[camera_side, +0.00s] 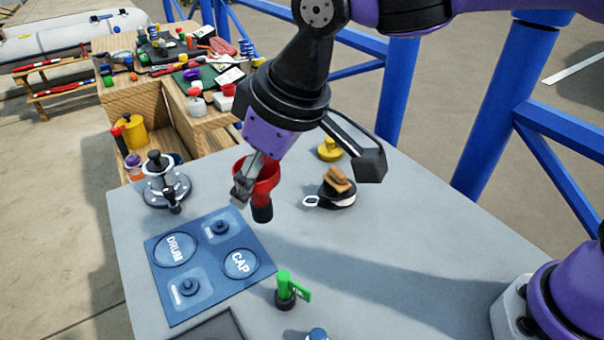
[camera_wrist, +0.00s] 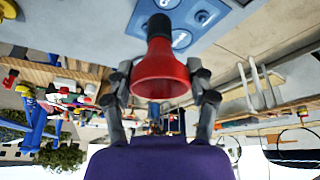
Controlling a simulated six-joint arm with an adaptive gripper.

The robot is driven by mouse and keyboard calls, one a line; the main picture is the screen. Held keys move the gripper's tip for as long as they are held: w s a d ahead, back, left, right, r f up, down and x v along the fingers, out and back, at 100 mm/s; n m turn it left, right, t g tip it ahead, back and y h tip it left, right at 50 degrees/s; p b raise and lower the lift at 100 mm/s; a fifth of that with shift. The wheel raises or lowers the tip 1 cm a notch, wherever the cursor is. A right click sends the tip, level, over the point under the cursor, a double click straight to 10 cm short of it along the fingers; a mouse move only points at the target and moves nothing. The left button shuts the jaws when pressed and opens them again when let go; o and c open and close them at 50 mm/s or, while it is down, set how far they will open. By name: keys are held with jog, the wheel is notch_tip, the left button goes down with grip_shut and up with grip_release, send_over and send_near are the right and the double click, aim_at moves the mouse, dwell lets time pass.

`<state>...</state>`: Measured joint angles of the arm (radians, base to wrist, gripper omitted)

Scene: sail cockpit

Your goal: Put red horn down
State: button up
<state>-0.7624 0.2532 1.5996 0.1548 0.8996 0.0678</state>
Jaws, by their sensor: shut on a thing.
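The red horn (camera_side: 264,174) has a wide red bell and a black end (camera_side: 262,213) that points down. My gripper (camera_side: 247,180) is shut on the horn's red bell, above the grey table near its middle. In the wrist view, the horn (camera_wrist: 160,78) sits between the two fingers of my gripper (camera_wrist: 163,80), its bell toward me and its black end away. I cannot tell whether the black end touches the table.
A blue mat (camera_side: 208,262) marked DRUM and CAP lies left of the horn. A winch-like metal part (camera_side: 166,185) stands at back left. A black block with brown top (camera_side: 338,190) and a yellow piece (camera_side: 329,149) lie right. A green-handled item (camera_side: 286,290) stands in front.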

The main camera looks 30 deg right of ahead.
jog(key=shift+w+d+f+m+h, duration=0.15)
jog(key=shift+w+d+f+m, duration=0.3)
jog(key=shift+w+d+f, duration=1.4)
jog(key=shift+w+d+f+m+h, duration=0.1)
jog(key=shift+w+d+f+m, duration=0.55)
jog(key=shift+w+f, duration=2.3)
jog(key=shift+w+d+f+m+h, duration=0.25)
jog(key=shift+w+d+f, duration=1.1)
jog(key=shift+w, duration=2.1)
jog(key=o, duration=1.2)
jog(key=shift+f, duration=0.1)
